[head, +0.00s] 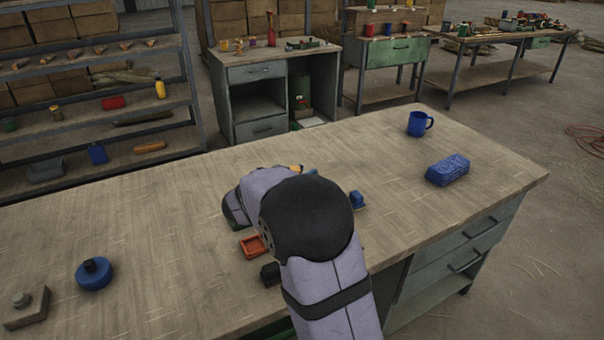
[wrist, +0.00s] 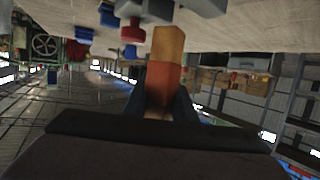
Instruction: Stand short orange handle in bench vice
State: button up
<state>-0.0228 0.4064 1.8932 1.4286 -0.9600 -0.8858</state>
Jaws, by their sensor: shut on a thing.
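A short handle (wrist: 166,72), orange with a yellow-tan end, is held in my gripper (wrist: 162,108) in the wrist view. The dark fingers are shut on its lower part in that picture, and its yellow-tan end points away from the gripper. The wrist picture looks upside down, with the bench top along its upper edge. In the head view my arm hides the gripper and most of the handle. Blue and grey blocky parts (wrist: 158,10) stand on the bench near the handle's end. I cannot tell whether they are the vice.
The left middle is clear.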

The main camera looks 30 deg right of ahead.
jog(key=shift+f+b, duration=2.2)
jog(key=shift+b, duration=0.05)
jog(key=shift+p, duration=0.95)
jog(key=shift+f+b, duration=0.3)
jog(key=shift+f, duration=0.3)
jog(key=o, duration=0.8)
jog(key=shift+c, duration=0.2)
jog(key=shift+p+v, duration=0.85)
jog(key=shift+v, duration=0.5)
jog(key=shift+p+v, duration=2.45)
jog(key=shift+v, duration=1.7)
